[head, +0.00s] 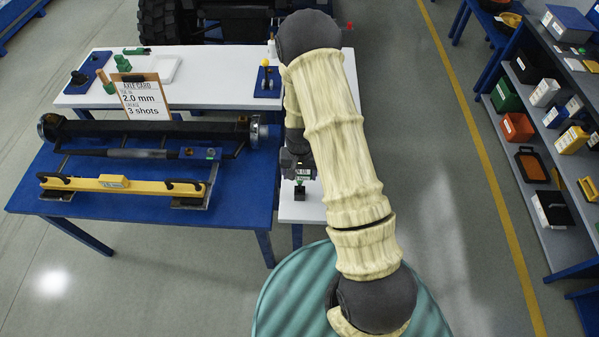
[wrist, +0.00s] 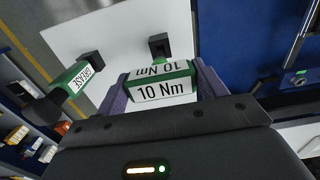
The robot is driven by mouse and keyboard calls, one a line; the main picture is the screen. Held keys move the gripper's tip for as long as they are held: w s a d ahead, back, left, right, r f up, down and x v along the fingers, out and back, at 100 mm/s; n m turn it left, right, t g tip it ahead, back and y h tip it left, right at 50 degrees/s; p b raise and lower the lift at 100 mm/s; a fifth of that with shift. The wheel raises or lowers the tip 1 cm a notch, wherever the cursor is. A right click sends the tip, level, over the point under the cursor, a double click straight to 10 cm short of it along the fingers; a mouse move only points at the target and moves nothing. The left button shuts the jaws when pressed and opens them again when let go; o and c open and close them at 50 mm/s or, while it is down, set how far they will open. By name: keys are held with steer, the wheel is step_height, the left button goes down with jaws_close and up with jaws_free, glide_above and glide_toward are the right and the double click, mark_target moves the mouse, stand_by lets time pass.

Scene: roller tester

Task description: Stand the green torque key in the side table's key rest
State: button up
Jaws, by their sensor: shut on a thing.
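The green torque key with a white "10 Nm" label (wrist: 160,88) is between the two purple fingers of my gripper (wrist: 162,78), which is shut on it. A black square end (wrist: 160,46) shows beyond the label, over the white side table (wrist: 120,30). In the head view my gripper (head: 299,172) is low over the side table (head: 302,213), with a black block (head: 300,193) just below the green. I cannot tell whether that block is the key's end or the key rest, nor whether the key touches the table.
The blue table (head: 100,205) left of my gripper bears a dark axle (head: 150,129) and a yellow bar tool (head: 120,184). A shelf (head: 560,210) stands right, beyond clear floor.

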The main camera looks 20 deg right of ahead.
mark_target(300, 183)
steer(key=shift+w+f+b, duration=0.1)
steer(key=shift+f+b, duration=0.7)
steer(key=shift+f, duration=0.35)
steer(key=shift+a+f, duration=0.1)
steer(key=shift+f, duration=0.2)
steer(key=shift+f+b, duration=0.1)
steer(key=shift+b, duration=0.25)
steer(key=shift+f, duration=0.25)
steer(key=shift+f+b, duration=0.15)
steer(key=shift+b, duration=0.15)
steer(key=shift+f, duration=0.1)
steer(key=shift+f+b, duration=0.3)
steer(key=o, duration=1.8)
steer(key=shift+c, duration=0.2)
